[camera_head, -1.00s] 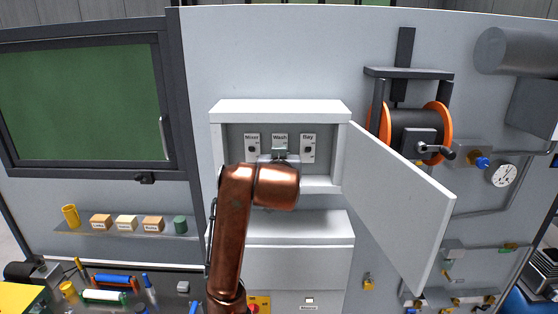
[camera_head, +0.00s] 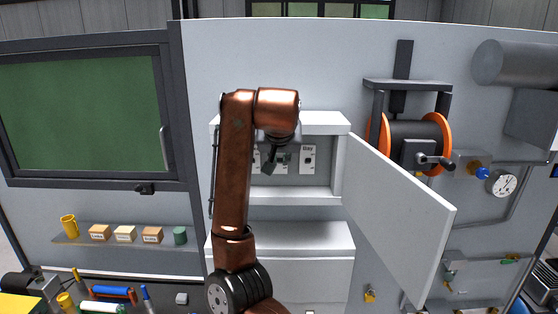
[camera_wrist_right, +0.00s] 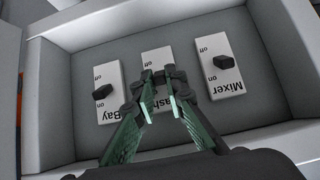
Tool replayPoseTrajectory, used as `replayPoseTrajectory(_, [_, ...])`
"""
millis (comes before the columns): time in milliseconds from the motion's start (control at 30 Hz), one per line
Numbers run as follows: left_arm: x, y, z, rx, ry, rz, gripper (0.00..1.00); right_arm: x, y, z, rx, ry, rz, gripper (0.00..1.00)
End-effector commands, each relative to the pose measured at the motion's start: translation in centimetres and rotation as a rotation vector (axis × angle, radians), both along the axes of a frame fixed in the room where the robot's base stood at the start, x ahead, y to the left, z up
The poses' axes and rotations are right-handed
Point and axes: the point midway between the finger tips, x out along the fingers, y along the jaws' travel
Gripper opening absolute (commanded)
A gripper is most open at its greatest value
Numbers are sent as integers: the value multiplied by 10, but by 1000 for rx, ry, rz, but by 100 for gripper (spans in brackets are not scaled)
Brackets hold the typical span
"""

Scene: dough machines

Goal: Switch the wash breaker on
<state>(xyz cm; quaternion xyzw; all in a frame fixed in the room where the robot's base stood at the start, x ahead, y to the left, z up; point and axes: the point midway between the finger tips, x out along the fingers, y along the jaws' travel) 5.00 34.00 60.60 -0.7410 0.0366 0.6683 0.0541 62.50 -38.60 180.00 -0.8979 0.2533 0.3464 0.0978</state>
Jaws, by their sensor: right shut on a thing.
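The wash breaker (camera_wrist_right: 154,58) is the middle one of three white plates inside the open breaker box. My right gripper (camera_wrist_right: 157,78) reaches down in front of it, its two green fingers close together around the breaker's small lever. The lever itself is mostly hidden between the fingertips. In the head view the right gripper (camera_head: 277,161) covers most of the wash plate, with the copper wrist above it. My left gripper is out of view.
The box's white door (camera_head: 400,215) hangs open to the right. Box walls and the sill (camera_head: 293,194) surround the breakers closely. A cable reel (camera_head: 415,135) is on the wall further right. A shelf (camera_head: 130,240) with small blocks and cups is at left.

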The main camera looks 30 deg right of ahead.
Motion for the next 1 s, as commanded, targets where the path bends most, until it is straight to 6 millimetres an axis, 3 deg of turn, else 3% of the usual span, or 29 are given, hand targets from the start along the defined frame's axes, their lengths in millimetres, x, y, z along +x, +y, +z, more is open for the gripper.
replayPoseTrajectory(333, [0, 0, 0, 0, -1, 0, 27, 0, 0, 3, -3, -5, 1, 0])
replayPoseTrajectory(367, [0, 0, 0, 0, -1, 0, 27, 0, 0, 3, -3, -5, 1, 13])
replayPoseTrajectory(600, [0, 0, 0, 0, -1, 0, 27, 0, 0, 1, -1, -1, 0, 29])
replayPoseTrajectory(1000, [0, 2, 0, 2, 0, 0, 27, -6, 4, 7, 2, 0, 1, 29])
